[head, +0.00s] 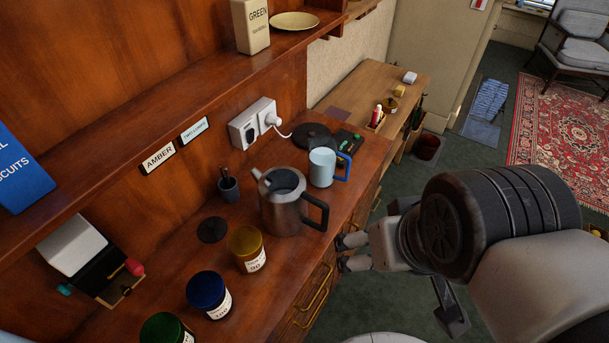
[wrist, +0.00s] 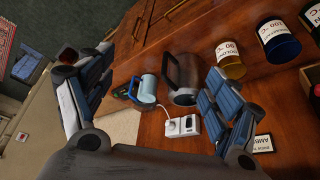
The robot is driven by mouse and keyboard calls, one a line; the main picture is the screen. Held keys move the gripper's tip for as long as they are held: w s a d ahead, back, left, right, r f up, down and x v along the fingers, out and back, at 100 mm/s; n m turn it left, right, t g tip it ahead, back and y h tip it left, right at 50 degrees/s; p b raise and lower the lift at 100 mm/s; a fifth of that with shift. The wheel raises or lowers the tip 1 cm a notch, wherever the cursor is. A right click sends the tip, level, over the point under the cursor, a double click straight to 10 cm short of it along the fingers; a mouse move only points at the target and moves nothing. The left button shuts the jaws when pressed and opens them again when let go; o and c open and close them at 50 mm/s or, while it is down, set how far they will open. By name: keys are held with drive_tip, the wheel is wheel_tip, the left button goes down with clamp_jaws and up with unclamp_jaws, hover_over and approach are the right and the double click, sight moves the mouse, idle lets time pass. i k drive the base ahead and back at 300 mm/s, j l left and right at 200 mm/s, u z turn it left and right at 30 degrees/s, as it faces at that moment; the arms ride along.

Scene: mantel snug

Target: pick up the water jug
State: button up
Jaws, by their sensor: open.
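A pale blue jug (head: 322,168) with a bright blue handle stands upright on the wooden counter, near the wall socket; it looks like the water jug. A steel pot or kettle (head: 281,211) with a spout and black handle stands just in front of it. In the wrist view the pale blue jug (wrist: 148,91) and the steel pot (wrist: 184,84) show between my fingers, some way beyond them. My gripper (head: 342,252) is open and empty at the counter's front edge, to the right of the steel pot's handle. It also shows in the wrist view (wrist: 160,68).
Yellow (head: 246,248), blue (head: 208,294) and green (head: 165,330) lidded jars line the near counter. A dark cup (head: 229,188) and black discs (head: 212,230) lie behind. A shelf (head: 170,115) overhangs the counter. A white plugged socket (head: 254,123) is on the wall.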

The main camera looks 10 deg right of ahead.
sight(322, 150)
drive_tip(key=l+u, duration=0.1)
drive_tip(key=u, duration=0.35)
drive_tip(key=i+l+u, duration=0.1)
drive_tip(key=u, duration=0.4)
drive_tip(key=l+u, duration=0.15)
drive_tip(key=u, duration=0.3)
drive_tip(key=l+u, duration=0.15)
drive_tip(key=u, duration=0.3)
drive_tip(key=l+u, duration=0.15)
drive_tip(key=l, duration=0.25)
drive_tip(key=k+l+u, duration=0.15)
drive_tip(key=l, duration=0.25)
drive_tip(key=l+u, duration=0.15)
drive_tip(key=l, duration=0.3)
drive_tip(key=k+l+u, duration=0.15)
drive_tip(key=l, duration=0.25)
drive_tip(key=k+l+u, duration=0.15)
drive_tip(key=l, duration=0.2)
drive_tip(key=k+l+u, duration=0.15)
drive_tip(key=l, duration=0.25)
drive_tip(key=k+l+u, duration=0.15)
drive_tip(key=l, duration=0.2)
drive_tip(key=k+l, duration=0.15)
drive_tip(key=l, duration=0.2)
